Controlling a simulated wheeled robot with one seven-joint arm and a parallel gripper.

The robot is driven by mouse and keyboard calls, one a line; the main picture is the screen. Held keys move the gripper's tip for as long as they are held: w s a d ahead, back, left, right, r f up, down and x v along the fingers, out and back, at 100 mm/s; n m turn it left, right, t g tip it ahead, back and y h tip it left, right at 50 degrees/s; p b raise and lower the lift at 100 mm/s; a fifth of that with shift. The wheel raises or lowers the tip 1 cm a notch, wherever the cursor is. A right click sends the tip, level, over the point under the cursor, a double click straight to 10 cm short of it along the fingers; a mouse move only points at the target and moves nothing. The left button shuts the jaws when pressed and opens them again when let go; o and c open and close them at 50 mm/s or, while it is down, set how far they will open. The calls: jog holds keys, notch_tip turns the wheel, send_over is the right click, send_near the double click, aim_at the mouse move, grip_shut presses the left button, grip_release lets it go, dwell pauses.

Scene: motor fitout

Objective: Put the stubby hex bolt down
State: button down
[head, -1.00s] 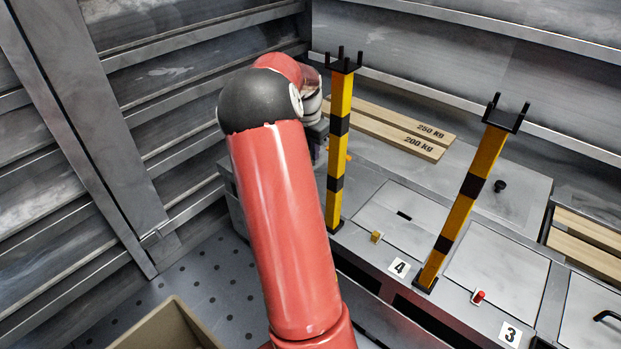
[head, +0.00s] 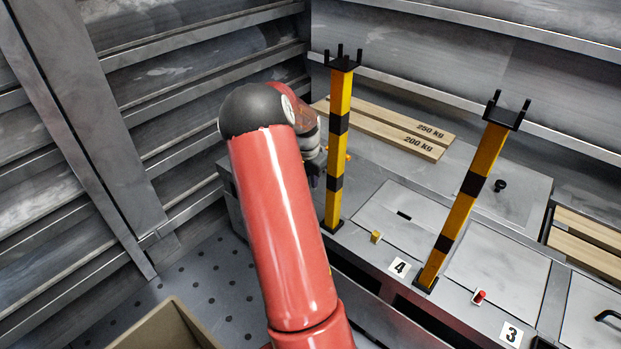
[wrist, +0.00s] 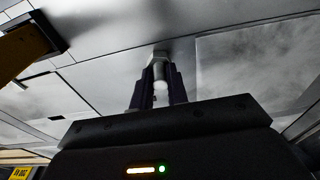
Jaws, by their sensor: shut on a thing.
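The stubby hex bolt (wrist: 160,72) shows in the wrist view as a small pale metal piece between the two dark fingers. My gripper (wrist: 160,85) is shut on it. The bolt's end lies in front of the grey bench top (wrist: 110,78), and I cannot tell whether it touches. In the head view my gripper (head: 315,178) is a small dark shape over the left end of the bench, just left of the near yellow-and-black post. The bolt cannot be made out there.
Two yellow-and-black posts (head: 336,150) (head: 463,200) with pronged black tops stand on the bench. Wooden planks (head: 395,130) lie at the back. A small yellow block (head: 376,236) and a red knob (head: 479,296) sit near the front edge. A tan bin (head: 165,325) stands lower left.

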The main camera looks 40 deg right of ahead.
jog(key=shift+f, duration=0.2)
jog(key=c, duration=1.4)
grip_release()
jog(key=shift+o, duration=0.2)
jog(key=shift+r, duration=0.1)
